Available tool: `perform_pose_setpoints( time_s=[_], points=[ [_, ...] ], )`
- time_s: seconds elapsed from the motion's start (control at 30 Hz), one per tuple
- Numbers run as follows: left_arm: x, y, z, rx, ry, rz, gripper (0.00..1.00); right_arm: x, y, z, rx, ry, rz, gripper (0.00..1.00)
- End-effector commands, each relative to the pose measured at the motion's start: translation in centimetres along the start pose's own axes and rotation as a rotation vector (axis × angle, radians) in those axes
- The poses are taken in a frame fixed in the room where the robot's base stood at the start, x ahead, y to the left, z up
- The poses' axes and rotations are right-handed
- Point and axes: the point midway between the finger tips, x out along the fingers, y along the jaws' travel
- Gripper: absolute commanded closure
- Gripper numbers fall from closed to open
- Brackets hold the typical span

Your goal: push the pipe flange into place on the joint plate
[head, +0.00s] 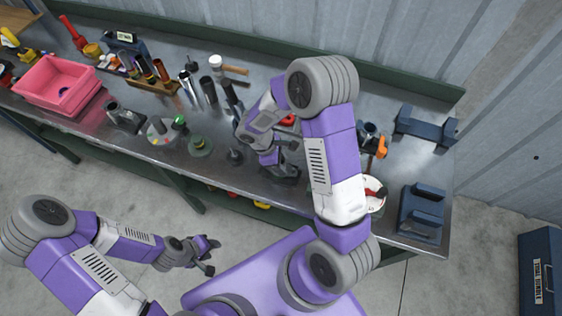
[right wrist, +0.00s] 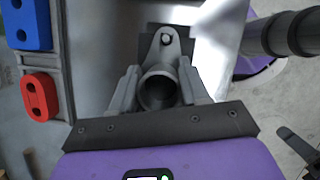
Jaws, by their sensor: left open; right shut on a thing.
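My right gripper (right wrist: 160,85) is shut on a grey pipe flange; its round opening faces the camera between the fingers in the right wrist view. The flange (right wrist: 165,45) has a tab with a hole, and a dark stud or bolt head shows in that hole. A dark plate, likely the joint plate (right wrist: 146,46), lies behind the tab; whether they touch I cannot tell. In the head view my right gripper (head: 272,158) is low over a dark fixture near the table's front edge and partly hides it. My left gripper (head: 205,256) is open and empty, off the table's front.
A red block (right wrist: 40,97) and a blue block (right wrist: 27,25) sit beside the fixture. A pink bin (head: 58,84) stands at the table's left. Dark metal brackets (head: 424,212) stand at the right end. Several tubes and tools crowd the middle. A blue toolbox (head: 540,275) is on the floor.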

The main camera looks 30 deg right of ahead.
Motion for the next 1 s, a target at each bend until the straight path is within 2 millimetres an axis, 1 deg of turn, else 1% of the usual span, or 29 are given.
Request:
perform_pose_setpoints(
  time_s=[0.17,0.2,0.37,0.6,0.7,0.77,1.0],
  points=[
    [0.0,0.0,0.0,0.000,0.000,0.000,0.57,0.0,0.0,0.0,0.000,0.000,-0.001,0.82],
    [0.0,0.0,0.0,0.000,0.000,0.000,0.57,0.0,0.0,0.0,0.000,0.000,-0.001,0.50],
    [0.0,0.0,0.0,0.000,0.000,0.000,0.57,0.0,0.0,0.0,0.000,0.000,-0.001,0.26],
    [0.0,0.0,0.0,0.000,0.000,0.000,0.57,0.0,0.0,0.0,0.000,0.000,-0.001,0.25],
    [-0.1,0.0,0.0,0.000,0.000,0.000,0.57,-0.4,0.0,0.0,0.000,0.000,0.001,0.25],
    [-0.1,0.1,0.0,0.000,0.000,0.000,0.57,-1.0,0.1,0.0,0.001,0.001,0.002,0.25],
    [-0.5,0.2,0.0,0.000,0.000,0.000,0.57,-5.1,0.1,0.0,0.002,0.003,0.003,0.25]
  ],
)
